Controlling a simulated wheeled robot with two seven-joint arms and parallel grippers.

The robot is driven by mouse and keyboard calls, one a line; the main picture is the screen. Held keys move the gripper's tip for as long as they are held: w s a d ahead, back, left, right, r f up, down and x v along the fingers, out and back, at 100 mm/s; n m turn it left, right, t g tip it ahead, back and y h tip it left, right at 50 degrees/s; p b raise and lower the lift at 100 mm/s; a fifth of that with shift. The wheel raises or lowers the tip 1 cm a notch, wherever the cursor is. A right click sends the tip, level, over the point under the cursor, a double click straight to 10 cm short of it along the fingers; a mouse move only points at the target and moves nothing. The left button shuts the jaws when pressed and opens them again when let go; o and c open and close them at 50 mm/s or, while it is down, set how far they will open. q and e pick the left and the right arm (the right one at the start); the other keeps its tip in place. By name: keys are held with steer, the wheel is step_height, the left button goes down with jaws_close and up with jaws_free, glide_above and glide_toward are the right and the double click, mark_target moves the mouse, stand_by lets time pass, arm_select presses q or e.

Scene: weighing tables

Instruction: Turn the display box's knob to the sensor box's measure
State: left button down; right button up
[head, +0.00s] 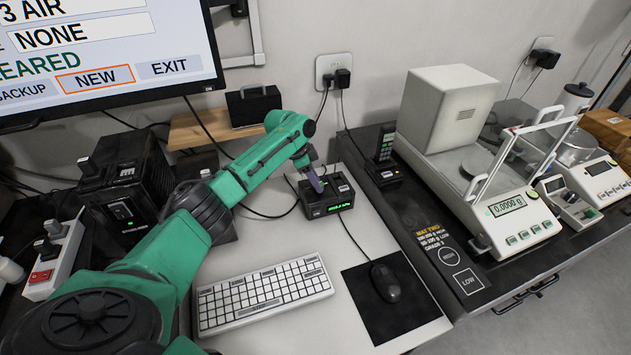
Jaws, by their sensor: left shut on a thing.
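A small black box with a green lit readout, which looks like the display box (341,190), stands on the light desk mat behind the keyboard. Its green characters are too small to read surely. My left gripper (317,183) is over its top left part, shut on what looks like its knob; the fingers hide the knob, so its angle cannot be told. I cannot tell surely which thing is the sensor box; a black handheld-like unit with a small screen (385,145) stands on the dark counter to the right. My right gripper is not in view.
A white keyboard (262,293) and a black mouse (385,281) lie in front. A monitor (110,60) hangs at upper left. A black unit (125,185) and a power strip (52,262) stand left. A balance (515,212) stands right. Cables run behind the display box.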

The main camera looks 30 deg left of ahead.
arm_select(q)
steer(key=c, duration=0.5)
jaws_free()
steer(key=v, duration=1.4)
steer(key=shift+r+b, duration=0.3)
steer(key=shift+b, duration=0.15)
steer(key=shift+s, duration=0.1)
